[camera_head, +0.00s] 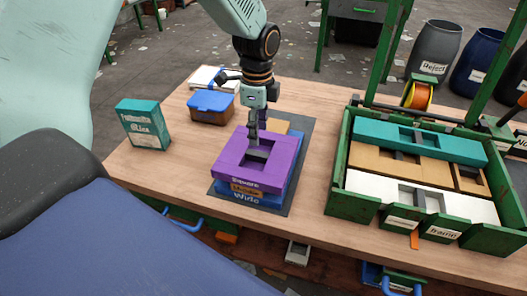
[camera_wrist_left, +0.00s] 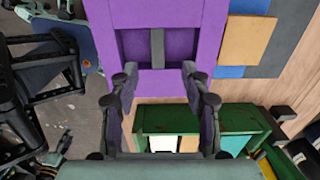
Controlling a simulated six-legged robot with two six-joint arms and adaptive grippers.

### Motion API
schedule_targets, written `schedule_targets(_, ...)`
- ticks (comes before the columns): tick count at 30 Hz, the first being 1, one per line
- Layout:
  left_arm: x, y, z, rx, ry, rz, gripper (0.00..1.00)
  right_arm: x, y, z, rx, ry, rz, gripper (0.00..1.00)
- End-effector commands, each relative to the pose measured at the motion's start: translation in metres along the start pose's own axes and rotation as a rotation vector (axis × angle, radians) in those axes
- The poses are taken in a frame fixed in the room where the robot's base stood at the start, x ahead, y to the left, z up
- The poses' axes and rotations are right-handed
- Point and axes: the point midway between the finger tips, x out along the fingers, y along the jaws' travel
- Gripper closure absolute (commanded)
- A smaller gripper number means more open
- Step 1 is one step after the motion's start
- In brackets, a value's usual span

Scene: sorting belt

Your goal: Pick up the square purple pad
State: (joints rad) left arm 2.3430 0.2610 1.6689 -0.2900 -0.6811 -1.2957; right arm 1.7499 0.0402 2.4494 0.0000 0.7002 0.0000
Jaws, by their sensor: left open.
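The square purple pad (camera_head: 228,160) lies on top of a stack on the dark mat, its front edge labelled "Square". It has a square opening with a grey bar (camera_wrist_left: 157,48) across it. Under it are an orange-brown layer and a blue pad (camera_head: 243,198) labelled "Wide". My left gripper (camera_head: 254,135) points down from above at the pad's opening, close to the bar. In the left wrist view my left gripper (camera_wrist_left: 160,85) is open, with its two fingers apart and nothing between them; the purple pad (camera_wrist_left: 207,28) is just ahead. I cannot tell whether the fingertips touch it.
A green crate (camera_head: 341,190) with teal, tan and white pads stands on the right. A teal box (camera_head: 143,126) stands upright at the left. A blue-lidded container (camera_head: 210,107) sits behind the stack.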

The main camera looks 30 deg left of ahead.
Motion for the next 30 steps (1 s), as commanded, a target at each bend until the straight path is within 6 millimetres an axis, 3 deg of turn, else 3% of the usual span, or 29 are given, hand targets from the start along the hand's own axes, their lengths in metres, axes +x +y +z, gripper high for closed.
schedule_targets(5, 0.008, 0.005, 0.001, -0.001, 0.000, 0.002, 0.53, 0.002, 0.000, 0.000, 0.000, 0.000, 0.000, 0.60)
schedule_targets(21, 0.074, 0.005, 0.000, 0.000, 0.000, 0.001, 0.53, 0.013, 0.000, 0.000, 0.000, 0.000, 0.000, 0.60)
schedule_targets(30, 0.078, 0.002, -0.001, 0.000, 0.000, -0.001, 0.53, 0.013, 0.000, 0.001, 0.000, -0.001, 0.000, 0.60)
